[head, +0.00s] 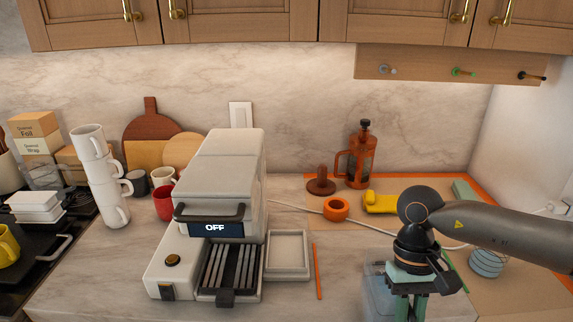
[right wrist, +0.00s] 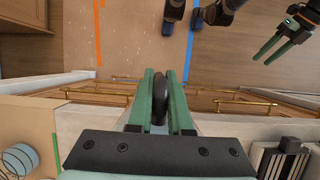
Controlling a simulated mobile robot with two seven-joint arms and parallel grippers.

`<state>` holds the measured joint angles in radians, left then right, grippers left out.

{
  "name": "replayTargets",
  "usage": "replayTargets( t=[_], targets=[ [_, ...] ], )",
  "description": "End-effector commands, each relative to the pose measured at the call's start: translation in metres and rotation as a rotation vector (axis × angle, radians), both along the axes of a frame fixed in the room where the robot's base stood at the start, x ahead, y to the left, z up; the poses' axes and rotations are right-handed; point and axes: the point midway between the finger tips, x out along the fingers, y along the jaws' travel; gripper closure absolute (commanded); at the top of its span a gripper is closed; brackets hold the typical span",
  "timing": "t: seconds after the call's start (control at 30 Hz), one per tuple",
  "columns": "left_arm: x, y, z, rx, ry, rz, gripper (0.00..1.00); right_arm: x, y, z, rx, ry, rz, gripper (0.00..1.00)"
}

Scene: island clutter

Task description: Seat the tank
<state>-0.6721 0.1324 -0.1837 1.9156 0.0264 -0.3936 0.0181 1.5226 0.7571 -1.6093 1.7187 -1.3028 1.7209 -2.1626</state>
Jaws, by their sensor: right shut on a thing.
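In the head view a clear, bluish tank (head: 374,284) is at the front right, partly hidden behind my right gripper (head: 408,300). In the right wrist view the green fingers (right wrist: 160,100) are shut on a dark upright piece, apparently the tank's handle. The white machine (head: 218,170) with an OFF display stands left of the tank. A shallow pale square tray (head: 288,275) lies against the machine's right side, apart from the tank. My left gripper (right wrist: 268,54) shows only in the right wrist view, at upper right, its fingers apart and empty.
An orange strip (head: 318,270) lies between tray and tank. Behind are an orange ring (head: 336,209), a French press (head: 360,160), a yellow object (head: 381,202) and a pale cable. Stacked white mugs (head: 104,180) stand left of the machine. A coiled item (head: 486,263) is at right.

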Motion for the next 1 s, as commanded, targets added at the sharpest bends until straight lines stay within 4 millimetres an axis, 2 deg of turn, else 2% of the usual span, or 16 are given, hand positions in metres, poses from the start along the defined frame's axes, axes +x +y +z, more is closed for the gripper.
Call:
replayTargets(
  t=[0.53,0.8,1.0],
  targets=[
    [-0.006,0.0,-0.003,-0.001,0.012,0.0,0.5,0.001,0.0,0.004,0.001,-0.005,0.001,1.0],
    [-0.005,0.0,-0.008,-0.001,0.012,0.0,0.5,0.004,0.0,0.044,0.001,-0.008,0.001,1.0],
    [-0.004,0.0,-0.007,0.0,0.009,0.0,0.5,0.003,0.0,0.047,0.001,-0.004,0.001,1.0]
  ],
)
